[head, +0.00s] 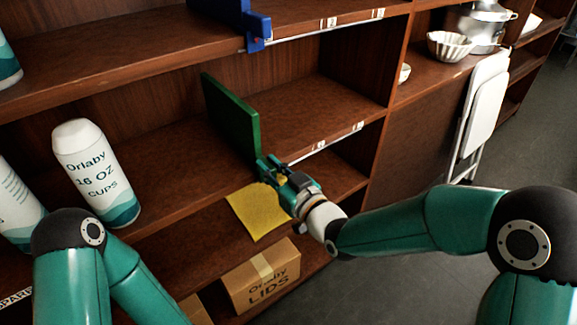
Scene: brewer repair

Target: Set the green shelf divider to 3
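The green shelf divider (232,115) stands upright on the middle shelf, left of the number labels on that shelf's front edge. The labels (357,127) are too small to read for certain. My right gripper (270,168) is at the divider's front lower end, at the shelf edge. Its fingers appear to meet the divider's front end, but I cannot tell whether they are closed on it. My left arm shows at the lower left, and its gripper is out of view.
A blue divider (228,14) stands on the shelf above. Orlaby cup packs (97,170) stand to the left. A yellow cloth (257,210) and a lids box (262,276) lie below. The middle shelf is clear right of the green divider. A folded white chair (482,105) leans at right.

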